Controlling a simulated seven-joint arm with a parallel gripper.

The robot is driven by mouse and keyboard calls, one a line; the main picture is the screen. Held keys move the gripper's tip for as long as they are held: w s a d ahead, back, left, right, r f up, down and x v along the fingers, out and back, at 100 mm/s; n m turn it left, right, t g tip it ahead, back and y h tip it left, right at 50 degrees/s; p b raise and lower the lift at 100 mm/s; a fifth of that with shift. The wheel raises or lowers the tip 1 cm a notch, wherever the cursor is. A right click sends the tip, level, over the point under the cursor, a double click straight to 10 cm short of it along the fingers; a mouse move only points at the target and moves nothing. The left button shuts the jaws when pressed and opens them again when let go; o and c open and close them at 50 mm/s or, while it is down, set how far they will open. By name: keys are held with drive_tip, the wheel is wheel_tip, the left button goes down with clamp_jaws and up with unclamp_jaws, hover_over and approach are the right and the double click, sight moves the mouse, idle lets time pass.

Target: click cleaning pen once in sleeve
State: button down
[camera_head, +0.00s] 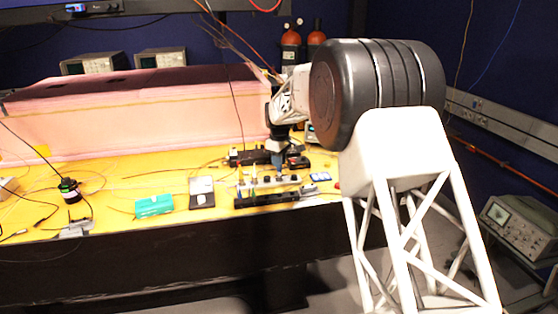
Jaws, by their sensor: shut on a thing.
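My gripper (277,147) points down over the yellow table, right of centre. It is shut on a small blue-grey piece (277,158), which looks like the cleaning pen, held upright. The pen's lower end is close to a row of small fittings (265,183) on the table; I cannot tell whether it touches them. The sleeve is too small to make out among these parts. Black devices (247,157) lie just behind and beside the gripper.
A pink foam enclosure (130,115) fills the back left of the yellow table (120,210). A green box (154,206), a black scale-like device (201,192) and a dark bottle (69,190) stand towards the front. Thin cables cross the table. Its left middle has some bare room.

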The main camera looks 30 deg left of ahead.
drive_tip(key=shift+f, duration=0.4)
drive_tip(key=c, duration=1.7)
unclamp_jaws()
drive_tip(key=shift+c, duration=0.2)
clamp_jaws()
drive_tip(key=shift+f, duration=0.1)
drive_tip(key=shift+r, duration=3)
drive_tip(key=shift+d, duration=0.1)
